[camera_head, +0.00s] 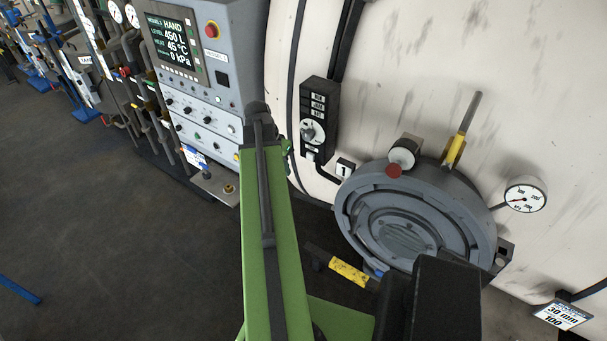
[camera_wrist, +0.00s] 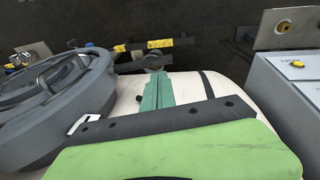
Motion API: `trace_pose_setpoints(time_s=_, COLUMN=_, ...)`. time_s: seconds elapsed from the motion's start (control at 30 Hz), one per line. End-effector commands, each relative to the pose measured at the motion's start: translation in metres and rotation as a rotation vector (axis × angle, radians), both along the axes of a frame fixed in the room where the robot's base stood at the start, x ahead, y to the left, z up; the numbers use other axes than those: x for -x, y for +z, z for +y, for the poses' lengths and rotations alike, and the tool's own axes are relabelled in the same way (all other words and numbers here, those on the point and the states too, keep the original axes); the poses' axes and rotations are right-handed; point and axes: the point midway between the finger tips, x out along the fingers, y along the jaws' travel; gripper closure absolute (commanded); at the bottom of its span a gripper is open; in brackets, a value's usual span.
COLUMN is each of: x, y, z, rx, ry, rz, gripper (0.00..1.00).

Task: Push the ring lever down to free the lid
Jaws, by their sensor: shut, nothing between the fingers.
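The round grey lid (camera_head: 405,235) with its clamping ring is on the white vessel wall, and the lid looks seated. It also shows at the left of the wrist view (camera_wrist: 50,95). A dark lever with a yellow grip (camera_head: 348,272) sticks out at the lid's lower left. Another lever with a yellow sleeve (camera_head: 457,148) stands up from the lid's top edge. I cannot tell for certain which is the ring lever. My gripper (camera_wrist: 157,90) shows as teal fingers, shut and empty, beside the lid. In the head view my green arm hides part of the scene.
A control cabinet (camera_head: 205,75) stands left of the vessel. A black switch box (camera_head: 318,115) and a dial gauge (camera_head: 525,196) are on the vessel wall. The dark floor (camera_head: 130,240) at left is mostly clear.

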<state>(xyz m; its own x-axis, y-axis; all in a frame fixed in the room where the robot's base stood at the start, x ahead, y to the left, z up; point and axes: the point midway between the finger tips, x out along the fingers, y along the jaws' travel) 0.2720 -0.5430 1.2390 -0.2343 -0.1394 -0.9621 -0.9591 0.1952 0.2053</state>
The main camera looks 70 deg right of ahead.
Motion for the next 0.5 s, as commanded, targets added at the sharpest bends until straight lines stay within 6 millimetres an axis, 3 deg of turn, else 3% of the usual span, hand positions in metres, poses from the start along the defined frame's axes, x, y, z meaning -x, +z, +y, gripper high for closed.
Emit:
trace_pose_setpoints(time_s=0.1, x=0.0206, y=0.0087, z=-0.0105, rx=0.01, ry=-0.057, rz=0.004, gripper=1.0)
trace_pose_setpoints(time_s=0.5, x=0.0209, y=0.0016, z=-0.0107, rx=0.01, ry=-0.056, rz=0.005, gripper=1.0)
